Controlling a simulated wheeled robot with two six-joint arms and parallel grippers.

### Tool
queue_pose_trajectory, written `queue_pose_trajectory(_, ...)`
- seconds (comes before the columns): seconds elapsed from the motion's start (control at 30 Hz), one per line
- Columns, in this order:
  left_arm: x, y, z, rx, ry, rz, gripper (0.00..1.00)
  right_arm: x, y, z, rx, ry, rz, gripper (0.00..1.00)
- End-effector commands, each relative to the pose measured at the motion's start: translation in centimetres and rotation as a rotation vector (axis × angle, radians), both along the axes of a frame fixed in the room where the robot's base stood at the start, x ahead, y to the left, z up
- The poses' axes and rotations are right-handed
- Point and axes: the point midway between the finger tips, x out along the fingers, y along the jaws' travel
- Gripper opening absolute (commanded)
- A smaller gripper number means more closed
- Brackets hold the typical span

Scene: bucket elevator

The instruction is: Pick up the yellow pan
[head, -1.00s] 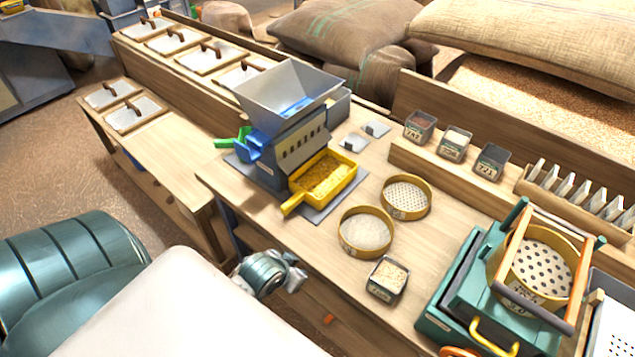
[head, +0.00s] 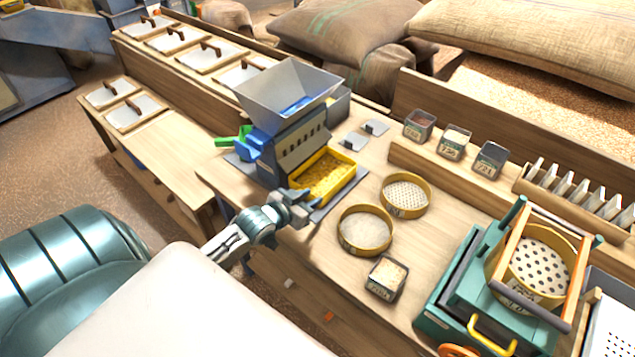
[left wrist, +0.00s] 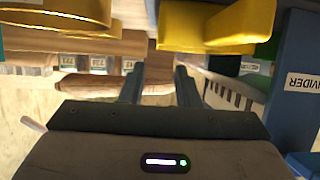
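The yellow pan (head: 324,176) sits on the grey mat at the foot of the grey hopper machine, with grainy yellow-brown material in it. In the left wrist view the yellow pan (left wrist: 215,28) shows along the top edge. My left gripper (head: 302,206) is at the pan's near corner and covers the place of its handle in the head view. In the left wrist view the fingers of my left gripper (left wrist: 160,84) stand apart with nothing held between them. The pan appears beyond the fingertips; I cannot tell whether anything touches. My right gripper is in neither view.
The hopper machine (head: 285,140) stands directly behind the pan. Two round sieves, a front one (head: 366,230) and a rear one (head: 405,196), and a small grain box (head: 385,278) lie to the right. A green sieve shaker (head: 480,290) stands further right.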

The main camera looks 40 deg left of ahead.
Motion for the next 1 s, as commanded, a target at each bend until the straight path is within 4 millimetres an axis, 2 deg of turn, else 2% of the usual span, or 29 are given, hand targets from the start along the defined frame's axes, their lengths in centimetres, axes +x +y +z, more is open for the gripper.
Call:
queue_pose_trajectory(0.1, 1.9, -0.2, -0.5, -0.006, -0.006, 0.003, 0.29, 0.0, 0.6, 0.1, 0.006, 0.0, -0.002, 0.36)
queue_pose_trajectory(0.3, 4.2, -0.4, -1.6, -0.004, -0.003, 0.002, 0.29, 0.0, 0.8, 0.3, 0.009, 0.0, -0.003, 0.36)
queue_pose_trajectory(0.47, 5.0, -0.5, -1.9, -0.003, -0.001, 0.001, 0.29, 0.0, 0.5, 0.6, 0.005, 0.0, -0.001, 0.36)
queue_pose_trajectory(0.67, 7.3, -0.9, -2.8, -0.005, -0.001, 0.002, 0.29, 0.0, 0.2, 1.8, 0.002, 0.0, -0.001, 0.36)
queue_pose_trajectory(0.8, 8.8, -1.0, -3.6, -0.003, -0.002, 0.001, 0.29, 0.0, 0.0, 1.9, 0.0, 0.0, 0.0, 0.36)
queue_pose_trajectory(1.0, 9.3, -1.1, -3.9, 0.0, -0.001, 0.0, 0.29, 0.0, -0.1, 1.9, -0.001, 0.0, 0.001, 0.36)
